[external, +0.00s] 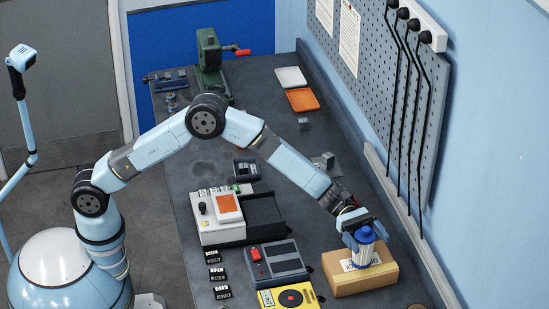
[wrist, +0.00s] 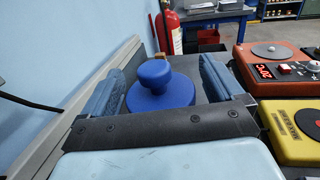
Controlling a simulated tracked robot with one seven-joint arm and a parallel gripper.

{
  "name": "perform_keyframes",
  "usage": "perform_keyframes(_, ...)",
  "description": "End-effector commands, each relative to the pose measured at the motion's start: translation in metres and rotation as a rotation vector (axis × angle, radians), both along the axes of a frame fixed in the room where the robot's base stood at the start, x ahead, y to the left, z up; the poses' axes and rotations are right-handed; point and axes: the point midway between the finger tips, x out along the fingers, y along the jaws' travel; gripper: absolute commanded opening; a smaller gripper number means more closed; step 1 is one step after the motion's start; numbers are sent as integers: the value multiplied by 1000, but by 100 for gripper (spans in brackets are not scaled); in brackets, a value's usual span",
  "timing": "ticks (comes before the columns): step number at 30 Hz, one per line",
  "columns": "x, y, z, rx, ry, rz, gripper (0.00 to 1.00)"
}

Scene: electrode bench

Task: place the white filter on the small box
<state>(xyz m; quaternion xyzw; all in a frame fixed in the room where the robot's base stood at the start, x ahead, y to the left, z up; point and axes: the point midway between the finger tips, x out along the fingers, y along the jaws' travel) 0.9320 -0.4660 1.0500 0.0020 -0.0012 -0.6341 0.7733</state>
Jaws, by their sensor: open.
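The small box (external: 375,281) is a brown carton with a printed label on its top, at the lower right of the external view. A filter with a blue knobbed cap (external: 365,235) and a paler body stands upright, apparently on the box top; its base is partly hard to make out. In the wrist view the filter's blue cap (wrist: 160,95) lies between my fingers, with a gap on both sides. My gripper (external: 362,226) is open around the filter; its two blue fingers also show in the wrist view (wrist: 161,68). The box is hidden in the wrist view.
A grey device with a red switch (external: 273,262) and a yellow device (external: 288,297) stand left of the box. A white instrument with an orange screen (external: 220,212) is farther left. The pegboard wall (external: 375,90) bounds the bench on the right.

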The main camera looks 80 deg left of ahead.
Motion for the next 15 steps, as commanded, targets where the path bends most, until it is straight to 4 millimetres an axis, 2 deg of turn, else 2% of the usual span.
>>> perform_keyframes(5, -3, 19, 0, 0, 1, 1, 94)
perform_keyframes(15, -16, 83, 0, 0, 1, 2, 94)
